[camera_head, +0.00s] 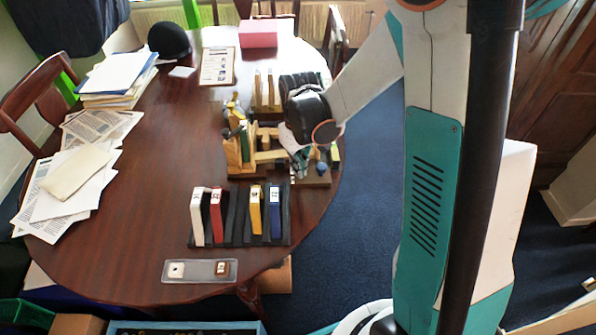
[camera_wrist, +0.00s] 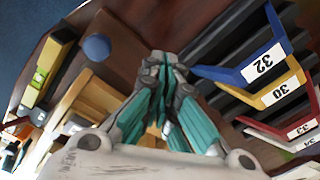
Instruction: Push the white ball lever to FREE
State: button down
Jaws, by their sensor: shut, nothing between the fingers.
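My gripper (camera_head: 301,167) is shut and empty, low over the right side of the table, beside a wooden fixture (camera_head: 240,150). In the wrist view its closed fingertips (camera_wrist: 163,60) point at a dark brown surface. A blue ball (camera_head: 321,168) is just right of the fingers; it also shows in the wrist view (camera_wrist: 97,47), left of the fingertips and apart from them. I cannot make out a white ball lever or a FREE marking in either view; my gripper and wrist hide part of the fixture.
A black rack (camera_head: 233,240) with numbered white, red, yellow and blue pieces stands nearer the front; its blue piece (camera_wrist: 258,62) is close right of the fingers. A grey tray (camera_head: 185,278) lies at the front edge. Papers (camera_head: 75,185) cover the left; the middle-left table is clear.

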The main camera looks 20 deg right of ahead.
jog(key=shift+w+d, duration=0.25)
jog(key=shift+w, duration=0.65)
jog(key=shift+w+d, duration=0.1)
jog(key=shift+w, duration=0.25)
jog(key=shift+w+d, duration=0.25)
jog(key=shift+w, duration=0.35)
jog(key=shift+w+d, duration=0.1)
jog(key=shift+w, duration=0.25)
jog(key=shift+w+d, duration=0.2)
jog(key=shift+w, duration=0.45)
jog(key=shift+w+d, duration=0.2)
jog(key=shift+w, duration=0.45)
jog(key=shift+s, duration=0.15)
jog(key=shift+s+a, duration=0.15)
jog(key=shift+s, duration=0.3)
notch_tip(320, 180, up, 7)
jog(key=p, duration=0.4)
dwell(0.3)
